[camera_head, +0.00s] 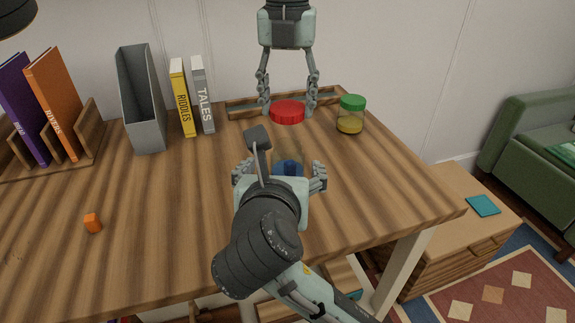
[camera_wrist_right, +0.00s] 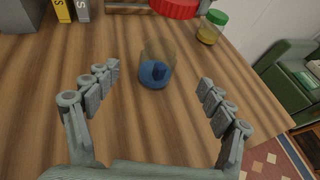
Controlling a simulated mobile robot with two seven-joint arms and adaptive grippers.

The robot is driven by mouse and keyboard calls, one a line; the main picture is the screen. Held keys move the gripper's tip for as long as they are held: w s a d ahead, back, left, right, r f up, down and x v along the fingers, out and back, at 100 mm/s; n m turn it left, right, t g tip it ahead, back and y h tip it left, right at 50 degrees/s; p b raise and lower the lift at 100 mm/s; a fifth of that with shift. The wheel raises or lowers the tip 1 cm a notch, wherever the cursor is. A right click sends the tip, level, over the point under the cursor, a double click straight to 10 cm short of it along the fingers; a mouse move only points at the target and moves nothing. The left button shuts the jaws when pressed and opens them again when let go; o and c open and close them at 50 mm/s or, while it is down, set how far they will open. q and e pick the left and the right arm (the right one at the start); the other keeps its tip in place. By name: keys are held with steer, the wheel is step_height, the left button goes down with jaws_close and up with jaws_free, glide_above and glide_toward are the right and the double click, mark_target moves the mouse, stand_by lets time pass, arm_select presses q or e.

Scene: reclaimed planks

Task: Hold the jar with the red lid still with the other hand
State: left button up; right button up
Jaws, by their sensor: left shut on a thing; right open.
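The red lid (camera_head: 287,111) is held between the fingers of my left gripper (camera_head: 290,108), which is shut on it from above. It also shows at the top of the wrist view (camera_wrist_right: 175,8). The clear jar (camera_head: 289,152) stands upright on the table below the lid, with something blue in its bottom. A gap seems to show between lid and jar. In the wrist view the jar (camera_wrist_right: 157,50) lies between and just beyond the fingertips of my right gripper (camera_wrist_right: 158,76). That gripper (camera_head: 280,175) is open, with fingers apart from the jar; its wrist partly hides the jar in the head view.
A green-lidded jar (camera_head: 351,115) stands to the right. A shallow wooden tray (camera_head: 245,108) lies at the back. A grey file holder (camera_head: 143,100), a yellow book (camera_head: 182,98) and a grey book (camera_head: 203,95) stand at the back left. An orange block (camera_head: 93,223) lies on the open left table.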

mark_target(288, 151)
steer(key=x, duration=1.2)
steer(key=shift+r, duration=0.1)
steer(key=shift+c, duration=0.3)
steer(key=c, duration=1.7)
arm_select(q)
steer(key=shift+f, duration=2.5)
arm_select(e)
steer(key=shift+c, duration=0.2)
